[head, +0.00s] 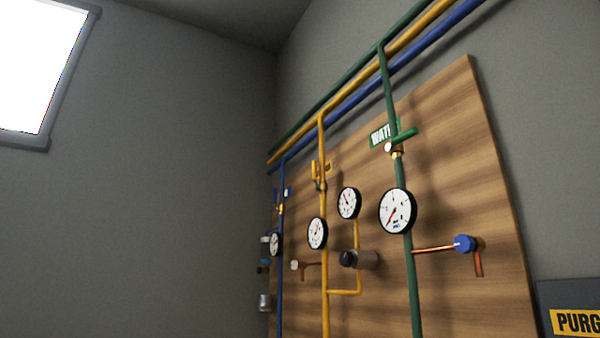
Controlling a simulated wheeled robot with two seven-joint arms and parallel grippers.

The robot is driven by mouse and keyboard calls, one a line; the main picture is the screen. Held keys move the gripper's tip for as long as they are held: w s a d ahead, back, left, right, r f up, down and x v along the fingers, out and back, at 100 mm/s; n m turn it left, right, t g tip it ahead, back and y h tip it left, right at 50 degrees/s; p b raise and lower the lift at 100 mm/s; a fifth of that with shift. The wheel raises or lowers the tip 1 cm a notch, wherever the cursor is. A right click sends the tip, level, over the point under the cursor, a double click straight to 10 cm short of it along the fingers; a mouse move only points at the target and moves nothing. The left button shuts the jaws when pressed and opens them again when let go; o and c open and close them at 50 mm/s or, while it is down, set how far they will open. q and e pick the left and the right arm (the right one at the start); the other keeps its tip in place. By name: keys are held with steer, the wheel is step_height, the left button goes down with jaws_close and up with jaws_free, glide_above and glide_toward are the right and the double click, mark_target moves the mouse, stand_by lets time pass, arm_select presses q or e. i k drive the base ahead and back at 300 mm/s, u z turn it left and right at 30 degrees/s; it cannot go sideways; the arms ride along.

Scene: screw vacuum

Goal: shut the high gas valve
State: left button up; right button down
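The high gas valve, taken to be the yellow-handled one (321,170), sits on the upper part of the yellow pipe (322,130) against a wooden board. It looks small, and I cannot tell clearly how its handle is turned. A yellow mark or label beside it is too small to read. Neither of my grippers is in the head view, and nothing touches the valve.
A green valve handle (404,135) sticks out on the green pipe to the right, near a green label (381,134). Gauges (397,211) and a blue-knobbed copper tap (464,243) project from the board (480,170).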

mark_target(317, 186)
steer(key=u, duration=1.25)
steer(key=i, duration=3.05)
steer(key=z, duration=3.3)
